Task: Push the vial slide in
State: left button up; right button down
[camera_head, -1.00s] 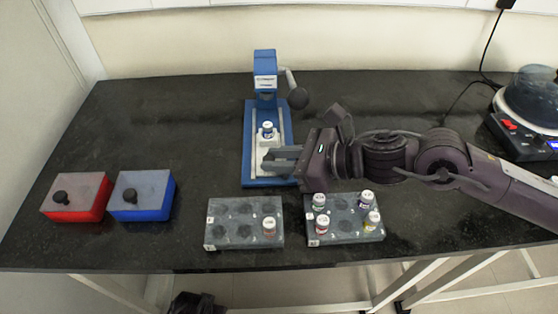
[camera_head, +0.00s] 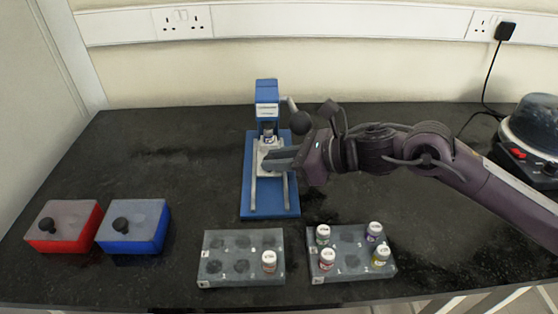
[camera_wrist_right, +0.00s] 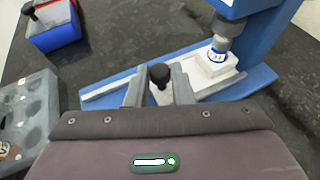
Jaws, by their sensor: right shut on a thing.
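The blue press (camera_head: 266,93) stands on a blue base with two pale rails. The pale vial slide (camera_head: 262,148) sits at the back end of the rails; it also shows in the right wrist view (camera_wrist_right: 205,75). A white-capped vial with a blue band (camera_wrist_right: 216,54) stands upright on the slide, directly below the press head (camera_wrist_right: 224,32); I cannot tell if they touch. My right gripper (camera_head: 270,161) reaches in from the right at the slide's front. In the wrist view its fingers are closed around the slide's black knob (camera_wrist_right: 159,74). My left gripper is not in view.
Two grey vial racks, a left one (camera_head: 225,270) with one vial and a right one (camera_head: 345,271) with several, stand in front. Red (camera_head: 60,231) and blue (camera_head: 135,230) boxes with black knobs sit left. A domed device (camera_head: 535,128) stands right. The front rails are clear.

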jog(key=c, duration=1.3)
grip_release()
jog(key=shift+w, duration=0.3)
jog(key=shift+s+d, duration=0.1)
jog(key=shift+s, duration=0.05)
jog(key=v, duration=0.7)
jog(key=shift+s+d+r, duration=0.1)
jog(key=shift+d, duration=0.15)
